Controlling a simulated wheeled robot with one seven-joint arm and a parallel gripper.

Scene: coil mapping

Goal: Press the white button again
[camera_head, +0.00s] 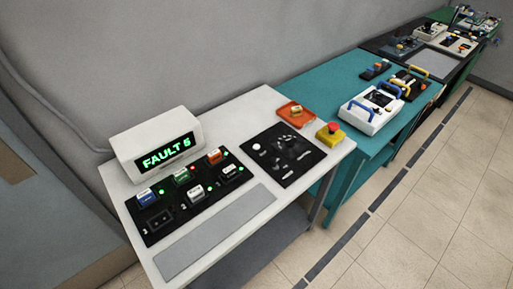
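A small white round spot (256,146), which may be the white button, shows at the left of the black control panel (285,176) on the white table (262,98). Other small pale and dark knobs or marks on that panel are too small to tell apart. A white display box (150,128) reads "FAULT 5" in green. In front of it a black slotted board (170,238) holds several coil blocks, among them a blue one (147,199), a green one (182,176) and an orange one (214,157). Its front-left slot looks empty. My gripper is not in view.
A red mushroom button on a yellow box (329,138) stands at the table's right edge. Behind the panel lies an orange tray (284,112). A grey strip (215,232) runs along the front. A teal table (335,82) with devices stands beyond; the tiled floor (420,215) is clear.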

